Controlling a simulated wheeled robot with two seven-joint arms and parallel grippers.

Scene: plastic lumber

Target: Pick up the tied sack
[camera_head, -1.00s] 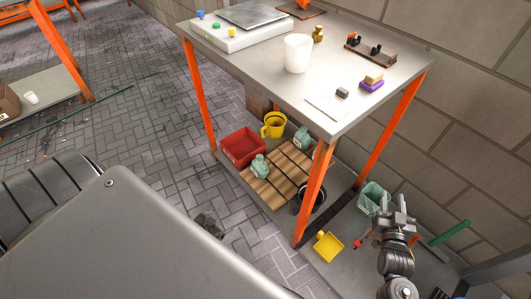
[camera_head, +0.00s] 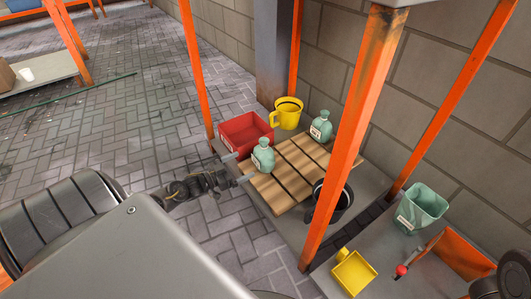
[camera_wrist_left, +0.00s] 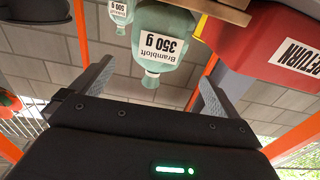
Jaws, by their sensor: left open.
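Two pale green tied sacks stand on the slatted wooden pallet (camera_head: 288,177) on the low shelf. The nearer sack (camera_head: 263,155) is at the pallet's left edge; the farther sack (camera_head: 321,127) is at its back. My left gripper (camera_head: 236,168) is open and empty, just left of the nearer sack, fingers pointing at it. In the left wrist view, which is upside down, the nearer sack (camera_wrist_left: 161,45) reads "Brambloft 350 g". Its tied neck shows between the open fingers (camera_wrist_left: 154,85), apparently untouched. The farther sack (camera_wrist_left: 121,14) shows behind it. My right gripper is out of view.
A red bin (camera_head: 246,135) labelled "RETURN" is close behind the left gripper. A yellow mug (camera_head: 287,113), a black pot (camera_head: 341,203), a green bin (camera_head: 420,207) and a yellow scoop (camera_head: 352,272) stand around. An orange table leg (camera_head: 350,140) rises in front.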

